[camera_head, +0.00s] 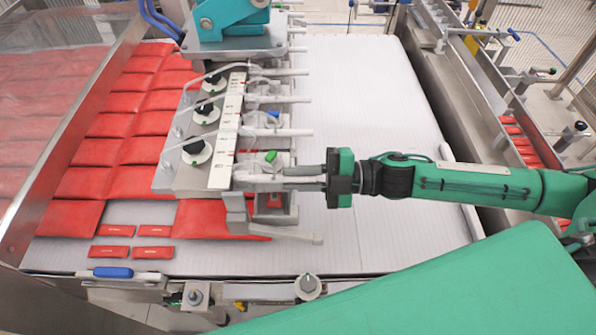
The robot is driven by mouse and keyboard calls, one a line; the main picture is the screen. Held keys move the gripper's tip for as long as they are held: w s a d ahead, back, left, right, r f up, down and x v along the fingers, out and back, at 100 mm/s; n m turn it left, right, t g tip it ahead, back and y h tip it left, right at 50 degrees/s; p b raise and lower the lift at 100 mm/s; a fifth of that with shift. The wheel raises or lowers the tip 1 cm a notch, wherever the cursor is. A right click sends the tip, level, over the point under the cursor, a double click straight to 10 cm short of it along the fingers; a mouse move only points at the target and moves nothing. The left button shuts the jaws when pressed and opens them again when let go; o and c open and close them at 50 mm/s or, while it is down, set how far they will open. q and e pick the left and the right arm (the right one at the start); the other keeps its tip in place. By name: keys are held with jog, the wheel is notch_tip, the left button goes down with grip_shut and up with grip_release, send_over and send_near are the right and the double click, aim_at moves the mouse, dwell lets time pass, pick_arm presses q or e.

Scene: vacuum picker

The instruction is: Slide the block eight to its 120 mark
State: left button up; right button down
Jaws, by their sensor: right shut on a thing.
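The vacuum picker's head, a grey metal plate (181,173) with black knobs and a white scale strip (228,130), hangs over the red packs. Several grey blocks with rod-like ends stick out to its right. My right gripper (285,180) reaches in from the right at the near end of this row. It is shut on the nearest block, which I take for block eight (252,178); its number is too small to read. The fingers hide part of the block. The scale marks are also too small to read. My left gripper is not in view.
Red packs (133,122) lie in rows on the left of the white belt (350,90); several small red packs (155,230) lie in front. A teal bracket (232,20) stands above the head. The belt's right half is clear. A side conveyor (505,110) runs at right.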

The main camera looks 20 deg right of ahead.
jog(key=s, duration=0.2)
jog(key=shift+s+a+f, duration=0.1)
jog(key=shift+s+a, duration=0.2)
jog(key=shift+a, duration=0.1)
jog(key=c, duration=1.7)
grip_release()
jog(key=shift+s, duration=0.1)
jog(key=o, duration=0.3)
jog(key=shift+o, duration=0.2)
jog(key=shift+s, duration=0.1)
